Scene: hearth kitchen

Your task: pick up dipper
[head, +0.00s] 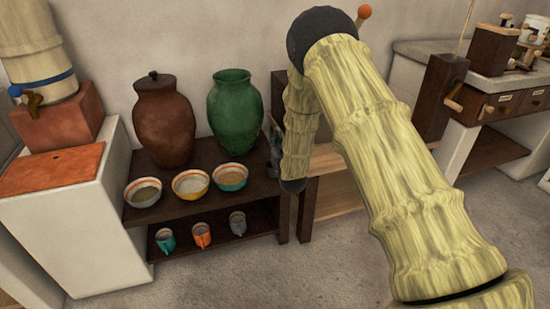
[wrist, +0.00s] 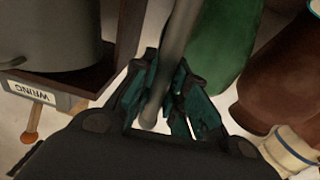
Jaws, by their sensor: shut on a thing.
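The dipper shows in the wrist view as a grey rod-like handle (wrist: 181,28). It runs from the top edge down between my fingers, and its rounded end is near the palm. The dipper's bowl is not in view. My gripper (wrist: 166,66), with dark and teal fingers, is shut on this handle. In the head view my arm covers most of the gripper, and I cannot make out the dipper there.
A dark shelf (head: 205,205) holds a brown lidded jar (head: 165,125), a green jar (head: 236,108), several bowls and, below, mugs. A grey pot (wrist: 45,35) is close left of the gripper in the wrist view, above a label and orange-knobbed lever (wrist: 29,138). Floor in front is clear.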

